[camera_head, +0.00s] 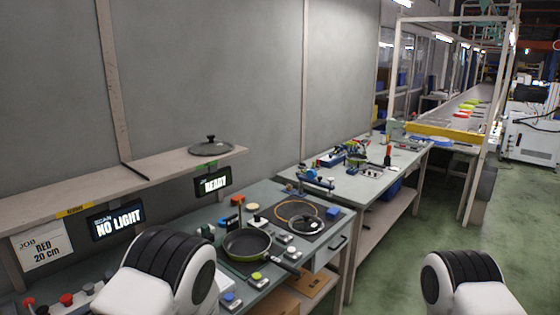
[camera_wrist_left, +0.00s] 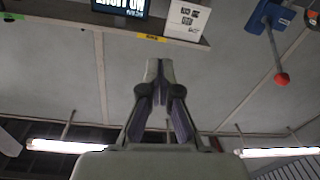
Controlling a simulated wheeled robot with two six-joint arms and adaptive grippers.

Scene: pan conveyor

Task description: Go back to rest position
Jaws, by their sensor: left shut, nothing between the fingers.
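My left gripper (camera_wrist_left: 158,70) shows in the left wrist view with its fingers together and nothing between them. It points at the grey wall, clear of everything in that view. In the head view my left arm stands at the lower left in front of the bench, and my right arm is at the lower right. Neither gripper shows in the head view. A green-rimmed frying pan (camera_head: 246,245) sits on the workbench (camera_head: 200,215) right of my left arm. A dark lid (camera_head: 211,147) lies on the wall shelf (camera_head: 150,172).
Signs reading "NO LIGHT" (camera_head: 116,222) and "READY" (camera_head: 213,182) hang below the shelf, with a job card (camera_head: 42,247) reading "RED 20 cm". A round hoop (camera_head: 297,214) and small parts crowd the bench. A second table (camera_head: 372,186) stands behind. The green floor (camera_head: 400,255) at right is clear.

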